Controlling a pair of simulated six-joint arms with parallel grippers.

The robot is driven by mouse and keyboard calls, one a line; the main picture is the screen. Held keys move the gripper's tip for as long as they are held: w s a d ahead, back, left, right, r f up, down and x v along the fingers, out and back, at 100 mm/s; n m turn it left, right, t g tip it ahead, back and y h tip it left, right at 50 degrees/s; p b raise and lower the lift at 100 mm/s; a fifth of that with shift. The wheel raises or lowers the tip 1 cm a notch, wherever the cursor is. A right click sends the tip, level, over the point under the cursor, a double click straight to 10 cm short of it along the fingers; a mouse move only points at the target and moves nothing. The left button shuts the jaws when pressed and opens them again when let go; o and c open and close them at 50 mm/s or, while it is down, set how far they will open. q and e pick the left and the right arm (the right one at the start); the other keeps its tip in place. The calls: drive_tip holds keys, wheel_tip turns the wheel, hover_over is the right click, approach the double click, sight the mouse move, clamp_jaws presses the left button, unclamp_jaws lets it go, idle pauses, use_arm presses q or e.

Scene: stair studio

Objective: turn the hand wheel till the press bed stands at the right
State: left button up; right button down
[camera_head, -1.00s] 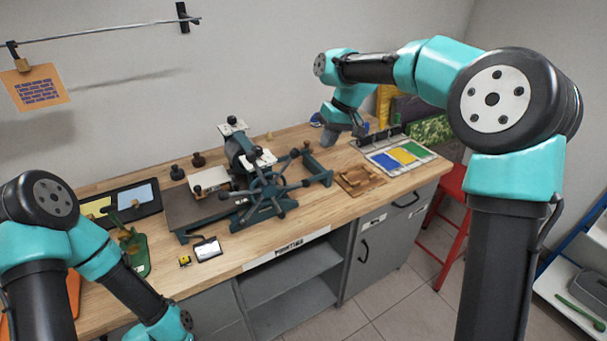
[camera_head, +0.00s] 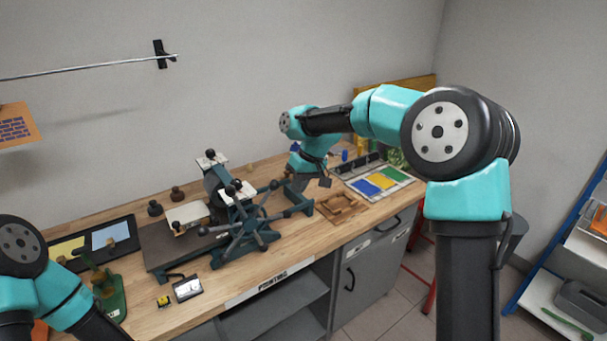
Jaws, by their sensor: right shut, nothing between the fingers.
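The press (camera_head: 217,188) stands on the wooden bench, with a dark spoked hand wheel (camera_head: 247,227) on its near side. The spokes end in dark knobs. The press bed (camera_head: 160,245), a flat dark slab, lies at the left of the press, and the rail's right end (camera_head: 298,202) is bare. My right gripper (camera_head: 304,185) is shut and empty, pointing down by the rail's right end, behind and to the right of the wheel. Its tips are small and partly hidden, so contact cannot be told. My left arm shows at lower left; its gripper is out of view.
A wooden frame (camera_head: 338,206) and a tray of blue, yellow and green pads (camera_head: 373,183) lie right of the press. A small tin (camera_head: 187,288), a green stand (camera_head: 110,295) and a dark tray (camera_head: 120,230) lie left. The bench's front edge has some free room.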

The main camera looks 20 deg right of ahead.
sight(289, 211)
drive_tip(key=x, duration=0.7)
drive_tip(key=shift+d+f, duration=0.1)
drive_tip(key=shift+f, duration=0.05)
